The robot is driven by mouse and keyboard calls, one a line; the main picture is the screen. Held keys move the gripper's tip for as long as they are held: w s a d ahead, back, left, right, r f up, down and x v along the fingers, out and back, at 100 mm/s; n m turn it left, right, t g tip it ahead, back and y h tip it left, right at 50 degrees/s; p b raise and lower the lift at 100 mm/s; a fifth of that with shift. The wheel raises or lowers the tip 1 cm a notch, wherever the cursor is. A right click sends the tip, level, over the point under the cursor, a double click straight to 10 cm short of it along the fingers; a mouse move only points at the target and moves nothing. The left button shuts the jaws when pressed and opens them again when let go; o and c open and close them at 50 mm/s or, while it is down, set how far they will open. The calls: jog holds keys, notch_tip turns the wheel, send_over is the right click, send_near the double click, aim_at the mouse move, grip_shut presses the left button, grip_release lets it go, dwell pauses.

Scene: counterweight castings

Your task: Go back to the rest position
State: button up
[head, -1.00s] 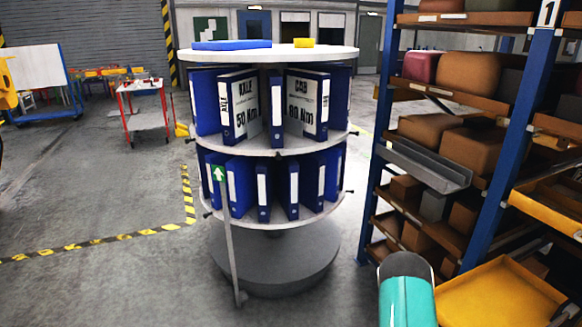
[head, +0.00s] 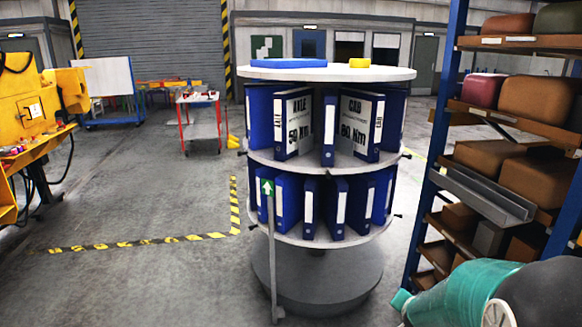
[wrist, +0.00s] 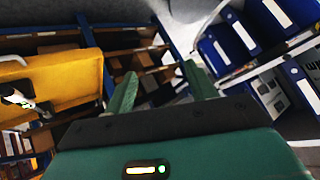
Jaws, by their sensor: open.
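My gripper shows in the wrist view (wrist: 160,85) with its two green fingers spread apart and nothing between them. In the head view part of my teal arm (head: 465,292) reaches in at the lower right, in front of the shelf rack. The round binder carousel (head: 325,74) stands in the middle of the head view with blue binders (head: 328,125) on two tiers. In the wrist view several blue binders (wrist: 245,35) show at the upper right, apart from the fingers.
A blue-framed rack (head: 436,140) with brown castings (head: 490,158) stands close on the right. A yellow bin (wrist: 60,85) shows left of the fingers in the wrist view. A yellow machine (head: 30,110) and a red trolley (head: 199,98) stand at left. Open floor (head: 140,205) lies left of the carousel.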

jog(key=s+a+r+n+y, duration=0.4)
jog(key=s+a+r+n, duration=0.3)
jog(key=a+r, duration=0.5)
jog(key=s+a+r+n+g, duration=0.1)
jog(key=s+a+r, duration=0.1)
jog(key=s, duration=0.5)
jog(key=s+a+r+n+g, duration=0.1)
jog(key=s+a+n+g, duration=0.1)
jog(key=s, duration=0.6)
jog(key=shift+a+r, duration=0.35)
jog(key=shift+a, duration=0.4)
jog(key=c, duration=0.4)
jog(key=shift+d, duration=0.1)
jog(key=shift+d, duration=0.1)
